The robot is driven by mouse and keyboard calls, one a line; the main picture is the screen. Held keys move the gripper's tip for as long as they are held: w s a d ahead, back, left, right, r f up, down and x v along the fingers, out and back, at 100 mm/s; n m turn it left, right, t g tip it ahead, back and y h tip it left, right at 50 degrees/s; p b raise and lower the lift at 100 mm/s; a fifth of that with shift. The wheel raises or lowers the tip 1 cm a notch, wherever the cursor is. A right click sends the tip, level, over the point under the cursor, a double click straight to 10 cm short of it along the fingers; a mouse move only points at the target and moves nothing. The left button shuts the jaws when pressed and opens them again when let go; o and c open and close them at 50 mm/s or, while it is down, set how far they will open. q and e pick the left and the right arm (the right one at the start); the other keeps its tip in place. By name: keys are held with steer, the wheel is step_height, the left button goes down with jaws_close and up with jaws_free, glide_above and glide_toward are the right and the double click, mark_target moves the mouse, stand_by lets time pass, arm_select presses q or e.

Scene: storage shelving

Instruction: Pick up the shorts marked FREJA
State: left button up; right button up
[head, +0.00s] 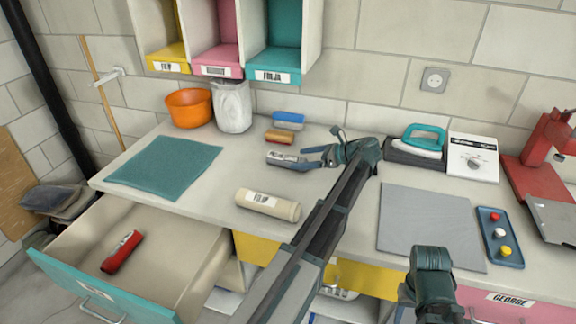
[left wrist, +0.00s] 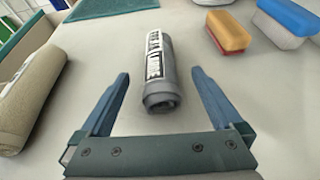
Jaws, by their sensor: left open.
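A grey rolled garment (head: 281,155) with a white label lies on the worktop. In the left wrist view the roll (left wrist: 162,92) points away from me, its near end between the fingers and clear of both. Its label is turned sideways and I cannot read it with certainty. My left gripper (head: 304,158) is open around the near end; its two fingers also show in the left wrist view (left wrist: 161,77). A beige roll (head: 268,205) with a white label lies nearer the front edge. A red roll (head: 122,252) lies in the open drawer.
A yellow-brown sponge (head: 280,136) and a blue one (head: 288,118) lie just behind the grey roll. A teal mat (head: 165,167), orange bowl (head: 189,107) and white bin (head: 233,106) are to the left. An iron (head: 420,143) and grey mat (head: 430,225) are right. Labelled cubbies (head: 272,75) hang above.

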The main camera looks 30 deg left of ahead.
mark_target(288, 159)
arm_select(q)
steer(key=shift+a+f, duration=0.15)
steer(key=shift+a, duration=0.3)
steer(key=b+x, duration=0.2)
steer(key=x, duration=0.3)
steer(key=shift+w+a+f, duration=0.1)
steer(key=shift+c, duration=0.3)
steer(key=c, duration=1.5)
